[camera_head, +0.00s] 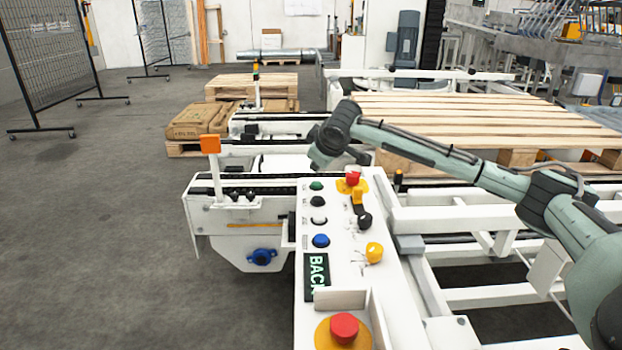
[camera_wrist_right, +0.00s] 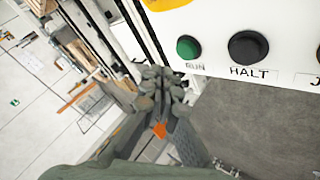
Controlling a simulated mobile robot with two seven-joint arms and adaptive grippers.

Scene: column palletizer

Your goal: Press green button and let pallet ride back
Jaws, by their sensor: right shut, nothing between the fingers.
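The green button (camera_head: 316,186) is at the far left corner of the white control panel (camera_head: 340,235). In the right wrist view the green button (camera_wrist_right: 188,47) is labelled RUN and sits left of a black HALT button (camera_wrist_right: 248,47). My right gripper (camera_head: 318,162) is just beyond the green button, apart from it in the picture; the exact gap is unclear. In the right wrist view the gripper (camera_wrist_right: 165,78) is shut and empty, its fingers below and left of the button. A large wooden pallet (camera_head: 480,115) lies on the conveyor at right. My left gripper is not in view.
The panel also has a blue button (camera_head: 320,240), a yellow knob (camera_head: 374,252), a red emergency stop (camera_head: 343,327) and a display (camera_head: 317,275) reading BACK. Sacks (camera_head: 195,120) lie on a pallet behind.

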